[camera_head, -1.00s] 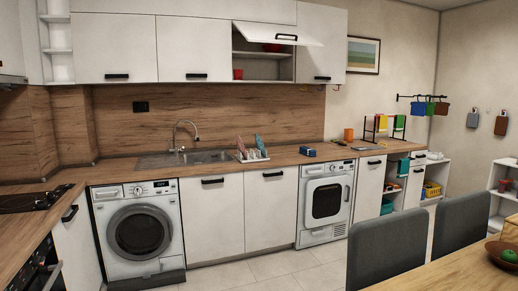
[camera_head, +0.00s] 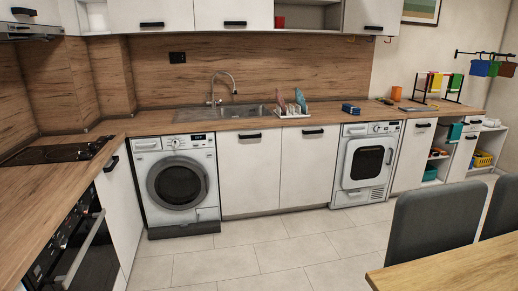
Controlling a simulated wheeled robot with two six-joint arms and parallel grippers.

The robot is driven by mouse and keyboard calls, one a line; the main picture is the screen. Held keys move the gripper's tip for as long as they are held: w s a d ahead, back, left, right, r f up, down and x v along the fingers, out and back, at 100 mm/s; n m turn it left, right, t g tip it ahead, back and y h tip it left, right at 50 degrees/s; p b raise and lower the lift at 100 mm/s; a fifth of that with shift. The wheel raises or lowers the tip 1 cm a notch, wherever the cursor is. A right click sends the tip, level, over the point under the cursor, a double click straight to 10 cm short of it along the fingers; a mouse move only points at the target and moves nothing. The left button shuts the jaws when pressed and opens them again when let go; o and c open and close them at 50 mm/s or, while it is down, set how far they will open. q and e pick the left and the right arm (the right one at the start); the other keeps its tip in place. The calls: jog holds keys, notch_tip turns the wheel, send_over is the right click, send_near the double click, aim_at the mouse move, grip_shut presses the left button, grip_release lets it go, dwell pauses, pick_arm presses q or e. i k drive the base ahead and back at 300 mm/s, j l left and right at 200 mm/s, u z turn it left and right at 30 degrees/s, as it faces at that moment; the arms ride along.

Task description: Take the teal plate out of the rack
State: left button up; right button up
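A white dish rack (camera_head: 291,114) stands on the wooden counter just right of the sink. Small thin plates stand in it on edge. Neither of my grippers shows in the head view.
A sink with a tap (camera_head: 215,87) is left of the rack. A dark blue item (camera_head: 350,108) lies to its right. The counter front between them is clear. Floor (camera_head: 250,255) before the cabinets is open; grey chairs (camera_head: 430,225) and a table (camera_head: 460,268) stand at lower right.

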aim_at(300, 100)
jog(key=i+u, duration=0.35)
jog(key=i, duration=1.25)
jog(key=i+l+z, duration=0.15)
jog(key=i+z, duration=0.25)
jog(key=i, duration=0.4)
jog(key=i+z, duration=0.45)
jog(key=i, duration=0.35)
jog(key=j, duration=0.1)
